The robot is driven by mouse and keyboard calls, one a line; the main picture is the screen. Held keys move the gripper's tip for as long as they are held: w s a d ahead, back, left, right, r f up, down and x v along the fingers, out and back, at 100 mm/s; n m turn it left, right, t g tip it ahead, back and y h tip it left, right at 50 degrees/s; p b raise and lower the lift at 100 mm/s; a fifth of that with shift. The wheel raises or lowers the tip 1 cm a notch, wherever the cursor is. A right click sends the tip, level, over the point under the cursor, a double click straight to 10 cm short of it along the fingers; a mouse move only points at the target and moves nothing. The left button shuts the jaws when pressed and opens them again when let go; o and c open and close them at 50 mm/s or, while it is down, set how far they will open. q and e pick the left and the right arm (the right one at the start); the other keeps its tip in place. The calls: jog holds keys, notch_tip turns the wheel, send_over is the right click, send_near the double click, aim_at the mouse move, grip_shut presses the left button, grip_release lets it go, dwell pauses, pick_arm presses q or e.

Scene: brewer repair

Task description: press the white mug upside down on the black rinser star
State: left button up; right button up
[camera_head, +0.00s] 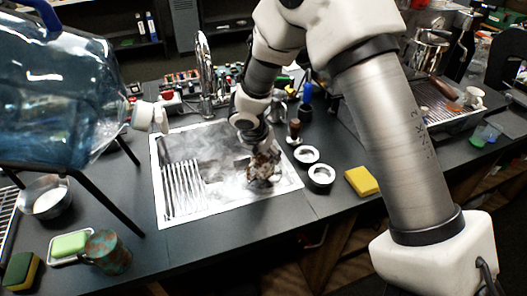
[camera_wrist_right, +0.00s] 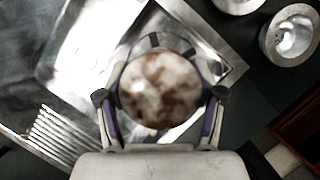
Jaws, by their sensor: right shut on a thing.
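My right gripper (camera_head: 262,154) reaches down over the steel sink plate (camera_head: 228,200). It is shut on the white mug (camera_head: 264,171), which has brown stains. In the right wrist view the mug (camera_wrist_right: 160,88) shows as a round, blotchy white and brown face between the two fingers of the gripper (camera_wrist_right: 160,98). The mug is over the square recess at the plate's right side. I cannot tell whether it touches anything below. The black rinser star is hidden or too unclear to make out. My left gripper is not in view.
A tall chrome tap (camera_head: 203,75) stands behind the plate. Two round metal-rimmed items (camera_head: 320,176) and a yellow sponge (camera_head: 361,181) lie to the right. A large blue water jug (camera_head: 55,90) is at left. A mottled green-brown mug (camera_head: 108,252) stands front left.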

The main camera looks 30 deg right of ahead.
jog(key=shift+f+b, duration=0.5)
jog(key=shift+f, duration=0.35)
jog(key=shift+r, duration=0.1)
dwell(1.6)
jog(key=shift+r+p, duration=1.5)
jog(key=shift+p, duration=0.15)
dwell(0.4)
notch_tip(320, 180, up, 6)
jog(key=p, duration=0.6)
jog(key=shift+r, duration=0.1)
